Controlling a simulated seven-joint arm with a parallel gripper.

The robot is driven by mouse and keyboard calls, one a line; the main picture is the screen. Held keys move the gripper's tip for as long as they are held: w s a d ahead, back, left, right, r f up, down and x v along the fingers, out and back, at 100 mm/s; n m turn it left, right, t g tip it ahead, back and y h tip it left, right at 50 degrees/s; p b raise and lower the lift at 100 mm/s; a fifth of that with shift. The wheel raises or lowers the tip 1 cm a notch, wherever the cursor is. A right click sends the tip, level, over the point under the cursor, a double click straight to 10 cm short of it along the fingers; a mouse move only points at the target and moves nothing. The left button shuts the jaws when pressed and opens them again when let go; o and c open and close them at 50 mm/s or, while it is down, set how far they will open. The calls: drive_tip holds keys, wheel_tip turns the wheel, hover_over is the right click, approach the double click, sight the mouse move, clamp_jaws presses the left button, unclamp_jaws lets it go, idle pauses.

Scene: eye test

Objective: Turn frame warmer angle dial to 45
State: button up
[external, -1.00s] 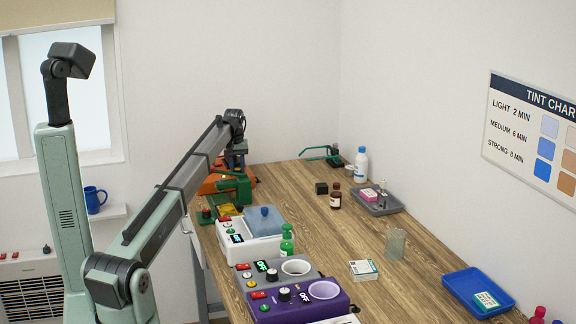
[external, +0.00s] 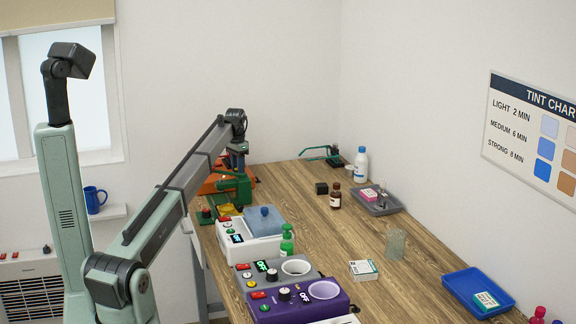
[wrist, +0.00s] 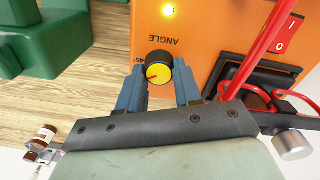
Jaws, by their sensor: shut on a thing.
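The orange frame warmer (wrist: 200,40) fills the upper middle of the wrist view, its ANGLE lettering upside down. Its angle dial (wrist: 158,72) has a black rim, a yellow face and a red pointer. The pointer slants to the left side of the picture, near the 45° mark (wrist: 140,60); the exact setting is hard to read. My gripper (wrist: 160,80) has its blue fingers on both sides of the dial, shut on it. In the external view the warmer (external: 209,185) is partly hidden behind a green device, and my gripper (external: 237,162) is above it, its fingertips hidden.
The green device (external: 235,187) stands close in front of the warmer. White, grey and purple units line the near table; the middle is fairly clear.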

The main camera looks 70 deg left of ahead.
drive_tip(key=m, duration=0.5)
drive_tip(key=shift+m, duration=0.4)
idle(0.4)
drive_tip(key=o, duration=1)
drive_tip(key=shift+d, duration=0.1)
drive_tip(key=shift+r, duration=0.1)
drive_tip(key=r, duration=1.3)
drive_tip(key=shift+w+a+r, duration=0.1)
drive_tip(key=shift+a+r, duration=0.15)
drive_tip(key=shift+r, duration=0.05)
